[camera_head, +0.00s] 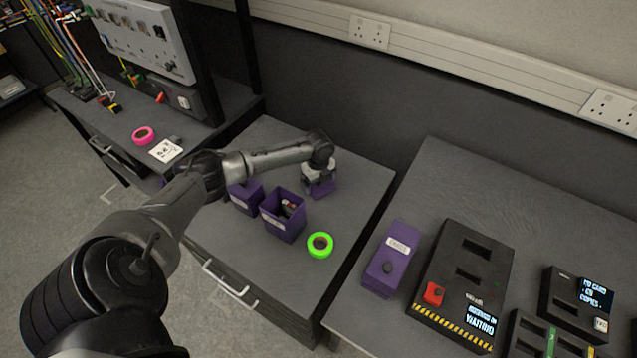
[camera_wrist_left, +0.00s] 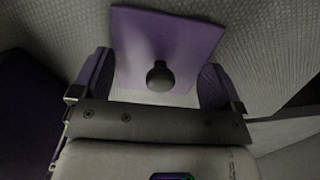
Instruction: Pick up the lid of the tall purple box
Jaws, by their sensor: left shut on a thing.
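My left gripper (camera_head: 321,186) is at the back of the grey cabinet top, beyond the purple boxes. It is shut on a square purple lid with a round black knob; in the left wrist view the lid (camera_wrist_left: 135,45) lies between the two fingers (camera_wrist_left: 155,85). Whether the lid touches the surface cannot be told. An open purple box (camera_head: 283,228) with a white label stands in front of the gripper, with small items inside. Another purple box (camera_head: 245,198) stands to its left, partly hidden by my arm. My right gripper is not in view.
A green tape roll (camera_head: 320,245) lies right of the open box. On the right table are a purple box with a knob (camera_head: 390,260) and a black device (camera_head: 463,280). A pink tape roll (camera_head: 143,135) lies on the left bench. The cabinet top's right side is clear.

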